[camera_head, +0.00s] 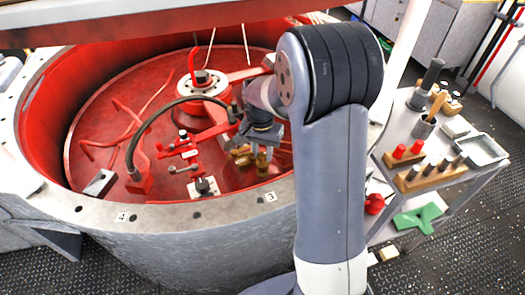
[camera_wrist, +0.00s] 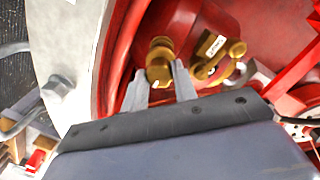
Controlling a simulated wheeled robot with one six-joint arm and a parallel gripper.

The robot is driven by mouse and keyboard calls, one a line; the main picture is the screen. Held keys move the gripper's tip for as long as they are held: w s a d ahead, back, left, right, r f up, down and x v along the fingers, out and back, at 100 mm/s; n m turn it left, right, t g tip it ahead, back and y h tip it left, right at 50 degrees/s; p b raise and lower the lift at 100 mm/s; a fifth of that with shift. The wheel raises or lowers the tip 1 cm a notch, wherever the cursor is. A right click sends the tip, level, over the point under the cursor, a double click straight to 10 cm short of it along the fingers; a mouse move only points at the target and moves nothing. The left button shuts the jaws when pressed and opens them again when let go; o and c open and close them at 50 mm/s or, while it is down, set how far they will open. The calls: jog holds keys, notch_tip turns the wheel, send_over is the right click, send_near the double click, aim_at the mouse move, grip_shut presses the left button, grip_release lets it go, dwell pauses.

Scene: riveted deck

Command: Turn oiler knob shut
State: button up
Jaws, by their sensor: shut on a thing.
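A brass knob (camera_wrist: 160,52) sits between my fingertips in the wrist view, on a red housing inside the round red pit. My gripper (camera_wrist: 160,78) is shut on this knob, one grey finger at each side. In the head view my gripper (camera_head: 262,143) reaches down into the pit, and the brass knob (camera_head: 262,163) shows at its fingertips. Other brass fittings (camera_wrist: 222,58) with a small white tag (camera_wrist: 213,44) lie just to the right in the wrist view. My fingers hide part of the knob, and its turn angle cannot be told.
The grey rim (camera_head: 225,207) of the pit curves close in front of the gripper. Red pipes (camera_head: 125,115) and a central hub (camera_head: 202,85) stand inside. A red beam (camera_head: 150,22) crosses above. A tool cart (camera_head: 440,175) with a tray stands to the right.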

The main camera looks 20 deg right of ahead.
aim_at(261, 154)
dwell(0.4)
jog(key=o, duration=1)
notch_tip(261, 154, up, 11)
jog(key=shift+w+a, duration=0.15)
jog(key=shift+a, duration=0.05)
jog(key=shift+f, duration=0.15)
jog(key=f, duration=1)
jog(key=shift+d+f, duration=0.2)
jog(key=shift+f, duration=0.2)
jog(key=shift+r, duration=0.1)
